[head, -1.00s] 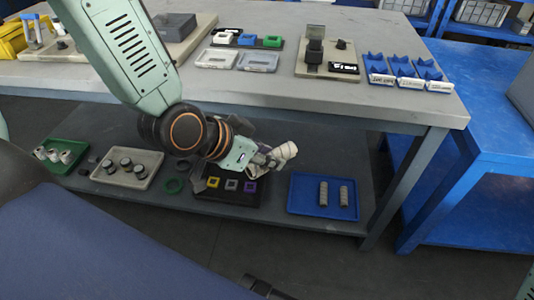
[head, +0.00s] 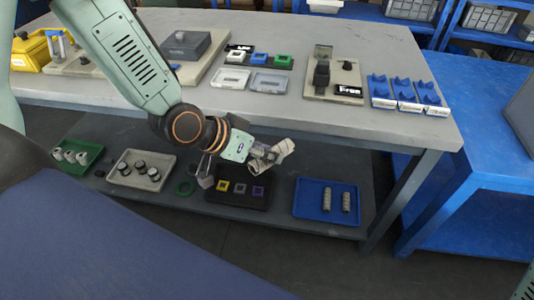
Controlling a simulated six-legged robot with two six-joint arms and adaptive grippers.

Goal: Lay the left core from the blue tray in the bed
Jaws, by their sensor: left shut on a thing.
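My left gripper (head: 267,157) is shut on a grey-beige core (head: 282,149), held tilted in the air in front of the upper table's front edge. The blue tray (head: 309,203) is on the lower shelf, right of and below the gripper. Two similar ribbed cores, a left one (head: 327,199) and a right one (head: 346,201), stand in it. Several blue V-shaped cradles (head: 404,90) with white labels sit at the right end of the upper table; I cannot tell which is the bed. My right gripper is not in view.
On the upper table are a stand with a dark device (head: 322,72), clear boxes (head: 270,82) and a black tray of coloured blocks. The lower shelf holds a black tray (head: 241,203), a beige tray (head: 120,180) and a green tray. The table's front strip is clear.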

